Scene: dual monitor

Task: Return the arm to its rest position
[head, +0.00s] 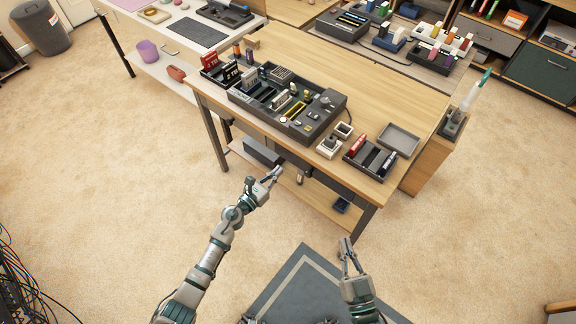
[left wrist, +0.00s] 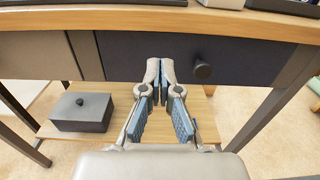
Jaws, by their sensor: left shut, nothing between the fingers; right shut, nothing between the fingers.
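My left gripper (head: 273,174) is in front of the near side of the wooden table (head: 395,92), below the level of its top. In the left wrist view my left gripper (left wrist: 160,95) is shut and empty, and it points at the table's dark drawer front (left wrist: 230,58) with a round knob (left wrist: 202,72). I cannot tell whether its tips touch the drawer front. My right gripper (head: 348,250) is shut and empty, in front of the table's near right leg and over the floor.
A dark organizer (head: 322,112) with several small items stands on the tabletop. A dark lidded box (left wrist: 82,112) sits on the lower shelf (left wrist: 205,118). A grey mat (head: 300,285) lies on the floor below my arms. The carpet (head: 110,190) at left is clear.

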